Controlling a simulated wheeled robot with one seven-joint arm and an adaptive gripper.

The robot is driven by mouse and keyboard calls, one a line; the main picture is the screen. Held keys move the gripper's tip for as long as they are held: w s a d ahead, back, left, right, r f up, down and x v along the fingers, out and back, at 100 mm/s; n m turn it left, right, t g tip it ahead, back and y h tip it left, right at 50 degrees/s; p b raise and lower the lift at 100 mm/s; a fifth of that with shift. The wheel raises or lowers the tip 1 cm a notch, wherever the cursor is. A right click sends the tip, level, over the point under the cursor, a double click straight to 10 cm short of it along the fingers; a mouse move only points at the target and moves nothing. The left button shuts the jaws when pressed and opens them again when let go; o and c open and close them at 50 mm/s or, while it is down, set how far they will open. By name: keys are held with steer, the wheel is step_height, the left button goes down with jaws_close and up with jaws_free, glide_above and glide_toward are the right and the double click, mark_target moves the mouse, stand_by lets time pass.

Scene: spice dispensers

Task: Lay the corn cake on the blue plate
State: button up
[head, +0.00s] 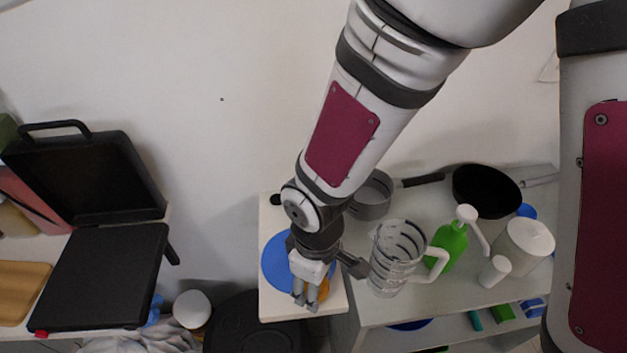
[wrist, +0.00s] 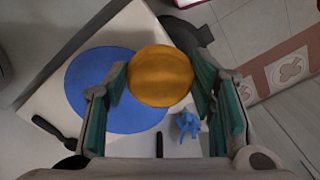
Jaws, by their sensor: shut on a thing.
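The corn cake (wrist: 160,76) is a round orange-yellow disc between the green-padded fingers of my gripper (wrist: 161,90) in the wrist view. My gripper is shut on it. In the head view my gripper (head: 310,298) hangs over the white board, and the cake (head: 323,290) shows as an orange patch beside the fingers. The blue plate (head: 274,262) lies on the board, partly hidden behind my gripper. In the wrist view the plate (wrist: 95,90) is to the left of the cake, which overlaps the plate's right part in the picture. The height of the cake above it is unclear.
A clear measuring jug (head: 392,262) stands right of my gripper, with a green bottle (head: 449,246) and white containers beyond. A black pan (head: 485,190) lies behind. An open black grill (head: 100,275) is at the left. A small blue object (wrist: 187,124) lies near the plate.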

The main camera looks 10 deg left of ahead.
steer(key=w+a, duration=0.1)
steer(key=w, duration=0.2)
steer(key=w+a, duration=0.1)
steer(key=w, duration=0.1)
steer(key=w+a+f, duration=0.1)
steer(key=w+a, duration=0.1)
steer(key=w, duration=0.1)
steer(key=shift+w+p, duration=0.3)
steer(key=shift+w, duration=0.05)
steer(key=shift+a+f+p, duration=0.1)
steer(key=shift+f+p, duration=0.2)
steer(key=shift+f, duration=1.4)
steer(key=shift+f, duration=0.15)
steer(key=o, duration=1.3)
step_height(320, 180, up, 12)
steer(key=b, duration=0.1)
